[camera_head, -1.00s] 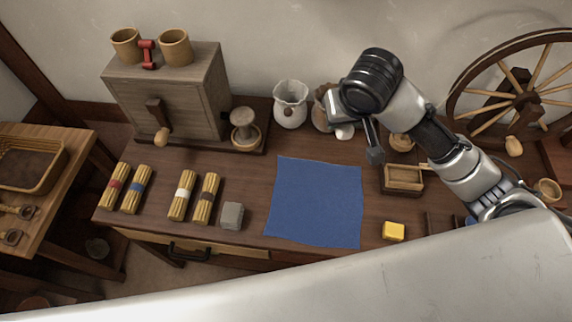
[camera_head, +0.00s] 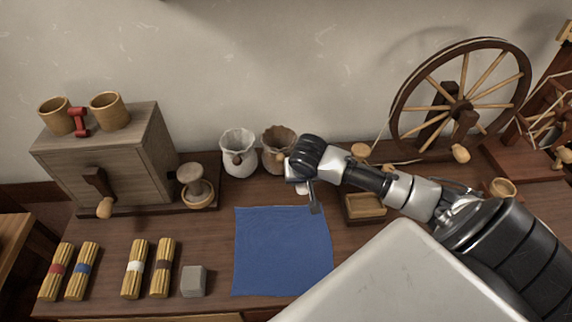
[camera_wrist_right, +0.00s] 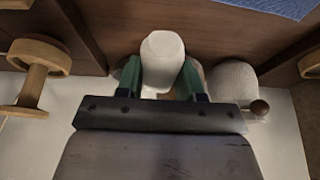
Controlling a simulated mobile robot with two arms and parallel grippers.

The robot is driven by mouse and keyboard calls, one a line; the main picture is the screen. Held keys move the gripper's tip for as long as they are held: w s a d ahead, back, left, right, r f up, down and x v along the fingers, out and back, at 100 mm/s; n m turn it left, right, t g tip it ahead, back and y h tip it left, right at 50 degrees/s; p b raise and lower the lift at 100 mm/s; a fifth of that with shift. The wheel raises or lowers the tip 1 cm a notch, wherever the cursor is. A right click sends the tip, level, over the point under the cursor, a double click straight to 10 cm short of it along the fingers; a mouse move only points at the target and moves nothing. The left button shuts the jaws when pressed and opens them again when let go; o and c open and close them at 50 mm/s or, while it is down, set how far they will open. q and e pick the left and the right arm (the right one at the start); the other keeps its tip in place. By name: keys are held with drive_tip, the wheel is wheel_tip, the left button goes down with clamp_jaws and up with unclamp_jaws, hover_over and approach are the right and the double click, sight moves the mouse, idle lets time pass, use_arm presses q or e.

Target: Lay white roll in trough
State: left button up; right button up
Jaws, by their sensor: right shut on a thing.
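My right gripper (camera_wrist_right: 162,82) is shut on a white roll (camera_wrist_right: 162,58). The roll is pale and blunt-ended, held between the two green-sided fingers in the right wrist view. In the head view the right gripper (camera_head: 302,186) hangs behind the upper right corner of the blue cloth, and only a small white part shows beside it. A small, shallow, open wooden tray (camera_head: 365,207), which may be the trough, stands to the right of the gripper, apart from it. My left gripper is not in view.
Two sacks (camera_head: 239,153) stand by the wall behind the blue cloth (camera_head: 282,252). A wooden cabinet (camera_head: 108,160), a spool stand (camera_head: 196,187), banded bundles (camera_head: 135,268) and a grey block (camera_head: 194,281) are to the left. A spinning wheel (camera_head: 462,105) stands at right.

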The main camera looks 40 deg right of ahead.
hover_over(287, 189)
drive_tip(key=s, duration=0.1)
drive_tip(key=f, duration=0.1)
drive_tip(key=a+f, duration=0.1)
drive_tip(key=f, duration=0.1)
drive_tip(key=shift+s, duration=0.1)
drive_tip(key=shift+f+b, duration=0.5)
drive_tip(key=shift+f, duration=1.45)
drive_tip(key=o, duration=1)
drive_tip(key=shift+f, duration=0.1)
